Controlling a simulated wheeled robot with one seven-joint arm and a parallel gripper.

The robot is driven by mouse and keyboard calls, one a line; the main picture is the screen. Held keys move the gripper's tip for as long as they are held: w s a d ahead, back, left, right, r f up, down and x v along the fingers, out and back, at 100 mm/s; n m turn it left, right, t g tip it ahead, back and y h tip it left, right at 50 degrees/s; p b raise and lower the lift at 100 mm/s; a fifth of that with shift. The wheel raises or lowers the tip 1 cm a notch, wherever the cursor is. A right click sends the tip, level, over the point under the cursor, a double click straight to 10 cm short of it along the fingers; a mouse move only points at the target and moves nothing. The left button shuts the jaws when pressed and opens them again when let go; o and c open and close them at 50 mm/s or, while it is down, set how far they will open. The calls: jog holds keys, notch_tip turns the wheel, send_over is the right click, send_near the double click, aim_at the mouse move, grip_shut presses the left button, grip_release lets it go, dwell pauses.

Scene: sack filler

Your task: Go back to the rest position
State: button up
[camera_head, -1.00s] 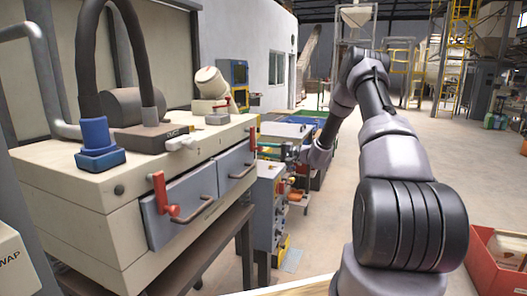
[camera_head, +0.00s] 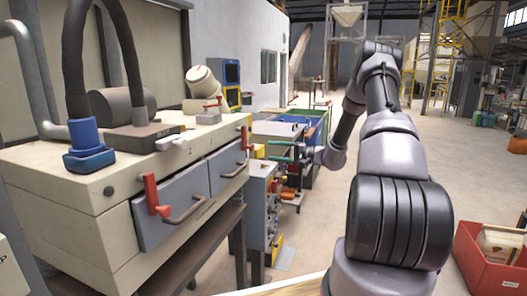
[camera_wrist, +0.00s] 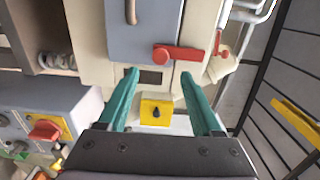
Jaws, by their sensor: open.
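My gripper (camera_head: 279,152) is at the end of my arm, beside the right side of the cream machine (camera_head: 75,188). Its two teal fingers are spread apart, and the wrist view (camera_wrist: 158,74) shows nothing held between them. In the wrist view, a red lever (camera_wrist: 178,54) and a grey door (camera_wrist: 138,30) of a cream housing lie beyond the fingertips. A yellow plate with a black knob (camera_wrist: 156,111) shows between the fingers. I cannot tell how far the fingers are from these surfaces.
A control box with a red knob (camera_wrist: 45,130) is at lower left in the wrist view. A black fence (camera_wrist: 285,85) runs along the right. In the head view, a red crate (camera_head: 482,266) stands at lower right, and open floor (camera_head: 470,160) lies right of my arm.

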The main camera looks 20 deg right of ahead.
jog(key=shift+v, duration=1.15)
jog(key=s+a+r+n+g+h, duration=0.4)
jog(key=s+a+r+g, duration=0.4)
jog(key=s+a+r, duration=0.6)
jog(key=s+d+r+t+h, duration=0.1)
jog(key=s+r+h, duration=0.1)
jog(key=s, duration=0.6)
jog(key=s+d+r+t+h, duration=0.1)
jog(key=s+d+r+h, duration=0.1)
jog(key=s, duration=0.6)
jog(key=s+d+r+m+t+h, duration=0.1)
jog(key=s+r+t+h, duration=0.1)
jog(key=s+r+h, duration=0.2)
jog(key=s+r, duration=0.2)
jog(key=s, duration=0.2)
jog(key=shift+d, duration=0.3)
